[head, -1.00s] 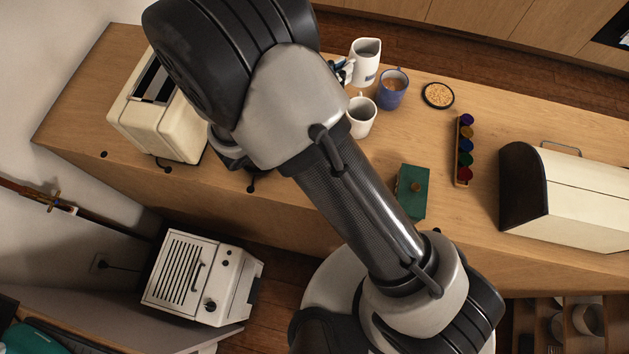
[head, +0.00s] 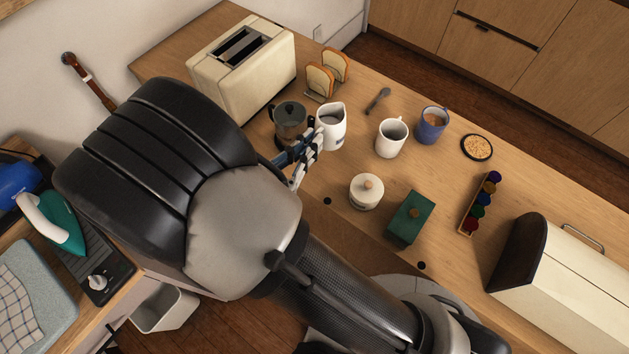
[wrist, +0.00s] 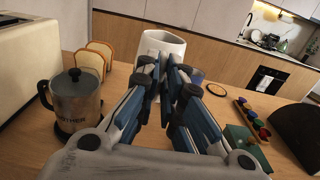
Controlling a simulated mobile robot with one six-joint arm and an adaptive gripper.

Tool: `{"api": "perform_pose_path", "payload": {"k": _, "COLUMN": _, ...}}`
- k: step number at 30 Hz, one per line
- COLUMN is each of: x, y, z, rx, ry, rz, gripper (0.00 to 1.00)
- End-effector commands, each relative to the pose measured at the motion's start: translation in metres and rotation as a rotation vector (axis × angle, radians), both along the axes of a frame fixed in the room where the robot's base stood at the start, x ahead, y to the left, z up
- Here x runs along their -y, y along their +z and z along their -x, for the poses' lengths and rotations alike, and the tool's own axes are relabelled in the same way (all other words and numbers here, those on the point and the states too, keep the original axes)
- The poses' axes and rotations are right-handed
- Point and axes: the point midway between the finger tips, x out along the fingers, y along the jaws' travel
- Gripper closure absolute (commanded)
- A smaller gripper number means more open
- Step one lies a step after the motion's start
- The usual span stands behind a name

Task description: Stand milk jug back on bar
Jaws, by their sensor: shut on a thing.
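The white milk jug (head: 331,127) is upright, or nearly so, in the head view, between the moka pot and a white mug. My gripper (head: 316,142) is shut on its near side. In the wrist view the jug (wrist: 160,43) stands out beyond my closed fingers (wrist: 165,72), which hide its lower part. The wooden bar (head: 450,182) lies under it. I cannot tell whether the jug's base touches the bar.
A moka pot (head: 290,120) is close left of the jug. A white mug (head: 391,138) and blue mug (head: 431,126) are to the right. A lidded white pot (head: 366,192) and green box (head: 409,218) stand nearer.

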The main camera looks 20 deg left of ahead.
Motion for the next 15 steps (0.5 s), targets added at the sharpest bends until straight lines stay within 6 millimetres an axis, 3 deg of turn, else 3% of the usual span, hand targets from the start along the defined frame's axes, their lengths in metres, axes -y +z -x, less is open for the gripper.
{"api": "perform_pose_path", "payload": {"k": 1, "x": 0.001, "y": -0.018, "z": 0.0, "rx": 0.0, "ry": 0.0, "rz": 0.005, "gripper": 1.0}}
{"api": "perform_pose_path", "payload": {"k": 9, "x": 0.001, "y": -0.085, "z": 0.0, "rx": 0.001, "ry": -0.001, "rz": 0.004, "gripper": 1.0}}
{"api": "perform_pose_path", "payload": {"k": 15, "x": 0.0, "y": -0.111, "z": 0.0, "rx": 0.002, "ry": -0.001, "rz": 0.001, "gripper": 1.0}}
